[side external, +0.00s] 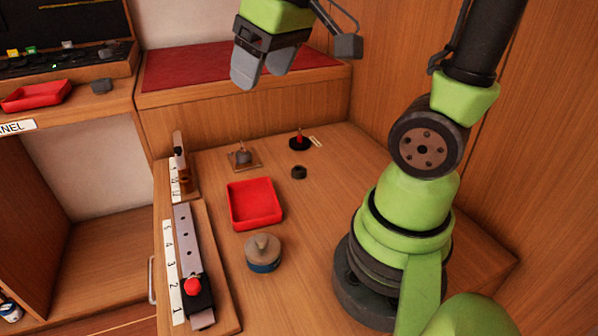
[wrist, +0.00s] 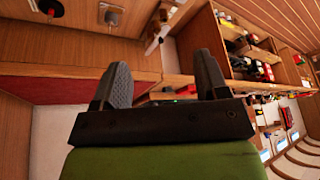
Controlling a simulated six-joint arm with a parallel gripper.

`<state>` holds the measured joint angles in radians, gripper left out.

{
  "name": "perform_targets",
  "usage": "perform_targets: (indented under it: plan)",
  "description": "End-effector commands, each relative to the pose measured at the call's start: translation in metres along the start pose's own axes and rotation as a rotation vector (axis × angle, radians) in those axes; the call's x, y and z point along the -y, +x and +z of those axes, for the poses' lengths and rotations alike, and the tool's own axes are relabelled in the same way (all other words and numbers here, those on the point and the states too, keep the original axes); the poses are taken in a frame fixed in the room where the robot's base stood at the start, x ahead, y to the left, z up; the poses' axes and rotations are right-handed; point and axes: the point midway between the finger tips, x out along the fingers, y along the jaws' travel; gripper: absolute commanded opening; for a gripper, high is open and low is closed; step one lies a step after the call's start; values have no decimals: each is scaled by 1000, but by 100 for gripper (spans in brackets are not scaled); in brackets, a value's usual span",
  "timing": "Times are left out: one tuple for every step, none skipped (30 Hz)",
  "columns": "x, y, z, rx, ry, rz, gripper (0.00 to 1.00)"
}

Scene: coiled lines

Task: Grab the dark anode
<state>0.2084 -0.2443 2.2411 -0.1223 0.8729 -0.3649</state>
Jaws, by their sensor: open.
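My gripper (side external: 262,75) is open and empty, high above the back of the wooden worktop; its two grey fingers stand apart in the wrist view (wrist: 160,78). I cannot tell for certain which thing is the dark anode. A small dark round piece (side external: 299,172) lies on the worktop right of the red tray. A dark grey block (side external: 102,86) lies on the left shelf. A grey piece (side external: 243,156) stands on a small wooden square; it also shows in the wrist view (wrist: 110,15). My gripper touches none of them.
A red tray (side external: 255,222) sits mid-worktop, with a grey-topped round pot (side external: 263,252) in front. A black disc with a red pin (side external: 299,142) stands at the back. A numbered slide rail (side external: 186,250) runs along the left edge. Another red tray (side external: 37,96) is on the left shelf.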

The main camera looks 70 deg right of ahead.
Motion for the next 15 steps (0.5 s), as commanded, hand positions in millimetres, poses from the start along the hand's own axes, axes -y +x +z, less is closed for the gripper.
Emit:
perform_targets:
  plan:
    - [-15,16,-9,54,-35,27,67]
    - [-23,24,-14,80,-63,40,67]
    - [-35,36,-19,116,-100,54,67]
    - [-44,45,-22,144,-129,62,67]
    - [-54,54,-24,172,-157,68,67]
    - [-66,68,-26,210,-194,73,67]
    - [-76,78,-27,239,-223,75,67]
    - [-86,88,-26,267,-250,74,67]
    - [-100,102,-25,305,-288,71,67]
    - [-109,113,-23,332,-314,66,67]
    - [-119,123,-20,359,-340,60,67]
    - [-130,136,-16,391,-372,48,67]
    - [-138,144,-12,413,-396,40,67]
    - [-145,153,-8,433,-417,31,67]
    - [-154,162,-3,456,-442,18,67]
